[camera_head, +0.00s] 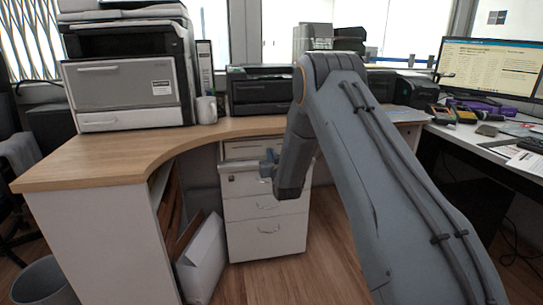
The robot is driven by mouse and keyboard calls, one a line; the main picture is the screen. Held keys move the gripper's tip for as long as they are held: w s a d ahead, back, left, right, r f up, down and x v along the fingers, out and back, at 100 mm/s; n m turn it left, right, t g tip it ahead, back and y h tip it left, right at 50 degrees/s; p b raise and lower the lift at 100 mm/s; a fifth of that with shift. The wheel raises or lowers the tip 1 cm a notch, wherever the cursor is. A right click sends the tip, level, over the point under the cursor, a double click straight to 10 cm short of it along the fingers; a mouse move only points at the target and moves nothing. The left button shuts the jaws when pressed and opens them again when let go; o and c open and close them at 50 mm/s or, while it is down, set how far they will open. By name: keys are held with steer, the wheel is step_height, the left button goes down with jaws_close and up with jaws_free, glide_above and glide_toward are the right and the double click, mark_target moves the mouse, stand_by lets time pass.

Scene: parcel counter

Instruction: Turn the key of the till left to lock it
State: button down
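A white drawer unit (266,238) stands under the wooden counter, with several drawer fronts. Its top part (236,180) appears to stick out towards me, and a small dark spot shows on its front. I cannot tell whether this is the till or whether the spot is its key or lock. My gripper (267,164) is small in view, at the end of my grey arm, in front of or beside the top drawer. I cannot tell whether it touches anything or holds a key.
The wooden counter (110,160) curves above the drawers, bearing a large printer (125,85), a mug (206,109) and a black machine (260,92). White boards (203,262) lean left of the drawers. A monitor (490,68) stands right. Floor before the drawers is clear.

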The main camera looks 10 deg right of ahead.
steer(key=shift+n, duration=0.4)
steer(key=n+p, duration=0.2)
steer(key=n, duration=0.8)
steer(key=shift+a, duration=0.1)
steer(key=shift+n, duration=0.3)
stand_by(0.4)
steer(key=c, duration=2)
jaws_free()
steer(key=s+p, duration=0.2)
steer(key=s, duration=0.5)
steer(key=shift+s, duration=0.4)
